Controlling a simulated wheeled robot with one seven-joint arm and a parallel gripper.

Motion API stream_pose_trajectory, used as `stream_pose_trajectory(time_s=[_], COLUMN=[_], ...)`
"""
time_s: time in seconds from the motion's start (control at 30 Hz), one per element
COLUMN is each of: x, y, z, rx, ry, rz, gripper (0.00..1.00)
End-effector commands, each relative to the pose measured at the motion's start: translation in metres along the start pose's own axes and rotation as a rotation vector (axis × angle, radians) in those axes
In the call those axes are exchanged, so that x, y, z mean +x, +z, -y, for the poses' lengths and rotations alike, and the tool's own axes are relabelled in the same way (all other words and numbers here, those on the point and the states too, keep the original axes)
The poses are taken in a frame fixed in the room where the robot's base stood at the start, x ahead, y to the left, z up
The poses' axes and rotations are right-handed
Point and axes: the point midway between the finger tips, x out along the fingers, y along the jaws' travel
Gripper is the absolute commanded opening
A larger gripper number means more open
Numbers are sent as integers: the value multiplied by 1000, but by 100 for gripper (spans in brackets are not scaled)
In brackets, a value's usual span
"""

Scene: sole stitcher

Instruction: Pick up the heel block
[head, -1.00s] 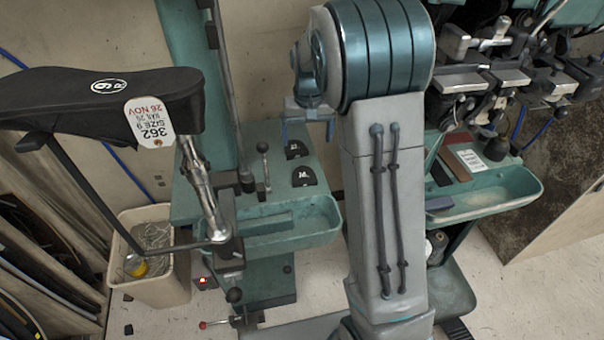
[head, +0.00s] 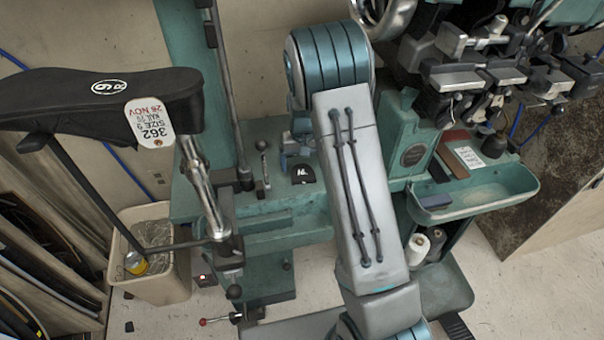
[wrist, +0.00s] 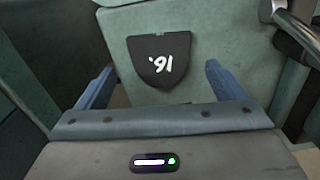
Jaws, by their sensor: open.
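A black heel block (head: 303,173) with white marking lies on the green machine's flat top (head: 270,200). In the wrist view the same kind of dark block (wrist: 162,62), marked "16.", shows ahead, between the fingers and apart from them. My gripper (head: 291,148) hangs just behind the block in the head view. In the wrist view its two blue fingers (wrist: 158,72) are spread wide with nothing between their pads. A second dark block, seen earlier farther back, is now hidden behind my gripper and arm.
A metal lever (head: 264,165) stands left of the block, and shows at upper right in the wrist view (wrist: 293,22). A black last with a tag (head: 148,122) is at left. A clamp-laden machine with a green tray (head: 490,195) is at right.

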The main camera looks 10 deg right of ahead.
Motion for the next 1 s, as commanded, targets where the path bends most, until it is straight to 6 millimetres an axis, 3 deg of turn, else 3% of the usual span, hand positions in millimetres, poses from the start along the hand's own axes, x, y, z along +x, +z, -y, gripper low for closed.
stream_pose_trajectory(time_s=[0.2, 0.47, 0.63, 0.67, 1.0], x=[27, 30, 29, 29, 27], y=[1, 0, 0, 0, 0], z=[1, 1, 1, 1, 1], rx=[0, 0, 0, 0, 0], ry=[0, 0, 0, 0, 0], rz=[2, -1, -1, -1, -2], gripper=[91, 91, 46, 41, 41])
